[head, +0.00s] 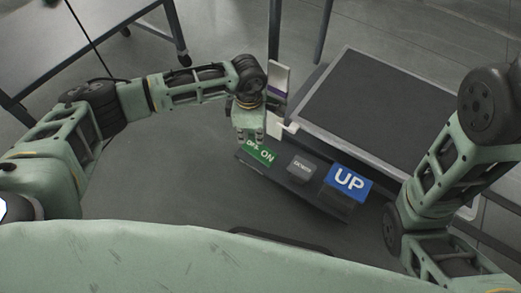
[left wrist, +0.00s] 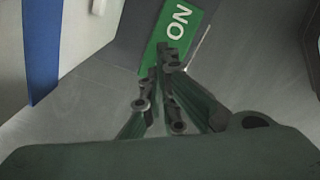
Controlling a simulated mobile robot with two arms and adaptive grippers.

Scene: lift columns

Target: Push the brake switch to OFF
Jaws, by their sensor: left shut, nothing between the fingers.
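In the left wrist view the closed fingertips (left wrist: 164,48) overlap the green switch (left wrist: 178,22) just below the word ON. The fingers are shut with nothing between them. I cannot tell whether they touch the switch. My right arm shows at the right, but its gripper is out of view.
A table (head: 85,45) stands at the back left. Floor is open between.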

